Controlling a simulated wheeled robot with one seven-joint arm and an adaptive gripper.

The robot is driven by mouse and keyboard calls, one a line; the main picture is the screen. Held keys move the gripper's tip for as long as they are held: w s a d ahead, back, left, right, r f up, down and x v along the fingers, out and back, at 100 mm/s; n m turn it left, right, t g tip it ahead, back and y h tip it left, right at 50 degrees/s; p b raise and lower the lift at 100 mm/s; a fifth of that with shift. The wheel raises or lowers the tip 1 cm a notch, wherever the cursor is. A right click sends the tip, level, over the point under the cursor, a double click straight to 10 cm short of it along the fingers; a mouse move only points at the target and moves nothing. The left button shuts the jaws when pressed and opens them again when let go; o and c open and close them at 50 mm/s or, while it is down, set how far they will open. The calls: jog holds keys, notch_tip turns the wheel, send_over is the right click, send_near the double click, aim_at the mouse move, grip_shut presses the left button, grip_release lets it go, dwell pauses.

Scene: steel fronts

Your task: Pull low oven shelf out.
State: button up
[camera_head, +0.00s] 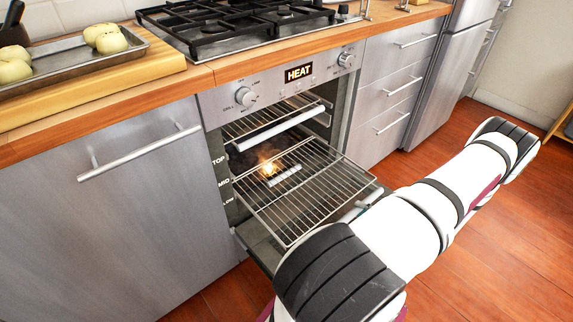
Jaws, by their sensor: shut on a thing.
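The oven (219,102) is open, its door (262,247) folded down in front. A wire shelf (318,188) sticks far out of the oven, about level with the MID label. Another wire shelf (245,124) with a pale front bar (280,131) sits higher inside. Through the wires I see an orange glow (268,167) and a short pale bar (285,177). I cannot make out a separate shelf at the lowest label. My arm crosses in front of the door from the right. Its thick joint hides the door's front part, and my gripper does not show.
A cooktop (240,32) is above the oven. A tray (75,62) with pale round pieces rests on a wooden board at left. A closed cabinet (120,215) stands left, drawers (395,88) right. Open wooden floor (480,225) lies to the right.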

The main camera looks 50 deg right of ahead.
jog(key=shift+s+a+b, duration=0.15)
jog(key=shift+s+a, duration=0.15)
jog(key=shift+s, duration=0.95)
jog(key=shift+s+a+b, duration=0.15)
jog(key=shift+s+a, duration=0.15)
jog(key=shift+s, duration=0.95)
jog(key=shift+s+a+b, duration=0.15)
jog(key=shift+s+a, duration=0.15)
jog(key=shift+s, duration=0.95)
jog(key=o, duration=0.9)
jog(key=shift+o, duration=0.2)
jog(key=shift+s+a+b, duration=0.25)
jog(key=shift+s, duration=0.7)
jog(key=shift+s+a+b, duration=0.2)
jog(key=shift+s+b, duration=0.05)
jog(key=shift+s, duration=0.75)
jog(key=shift+s+a+b, duration=0.25)
jog(key=shift+s, duration=0.7)
